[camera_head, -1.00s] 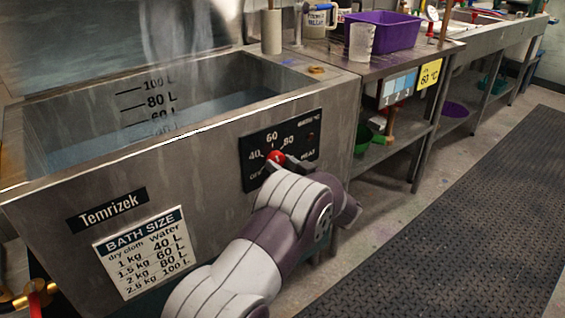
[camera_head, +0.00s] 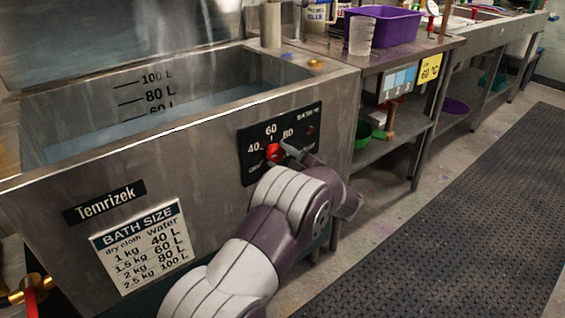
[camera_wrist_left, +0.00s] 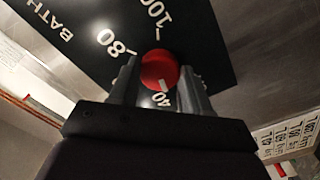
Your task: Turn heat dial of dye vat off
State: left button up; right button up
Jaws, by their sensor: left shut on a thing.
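The dye vat (camera_head: 200,180) is a steel tub with bluish water inside. A black dial panel (camera_head: 313,120) with white numbers is on its front. The red heat dial (camera_head: 272,153) sits low on this panel. My left gripper (camera_head: 278,154) reaches it from below and is shut on it. In the left wrist view, the red dial (camera_wrist_left: 158,66) is between the two fingers of my left gripper (camera_wrist_left: 161,80). A small white mark on the dial is near the 40. The OFF label is partly covered by the gripper in the head view. My right gripper is out of view.
A steel table (camera_head: 405,60) right of the vat carries a purple bin (camera_head: 385,27) and a clear measuring cup (camera_head: 360,36). Its lower shelf holds a green bowl (camera_head: 362,134). The black floor mat (camera_head: 450,200) at the right is clear.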

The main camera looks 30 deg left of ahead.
pick_arm(q)
jog(key=n+b, duration=0.2)
jog(key=n, duration=0.1)
jog(key=n+b, duration=0.1)
jog(key=shift+f+n, duration=0.25)
jog(key=shift+n, duration=0.05)
jog(key=shift+r+n+b, duration=0.2)
jog(key=shift+n+b, duration=1.55)
jog(key=shift+n, duration=0.25)
jog(key=o, duration=1.1)
jog(key=shift+c, duration=0.2)
jog(key=shift+r, duration=0.1)
jog(key=shift+d, duration=0.1)
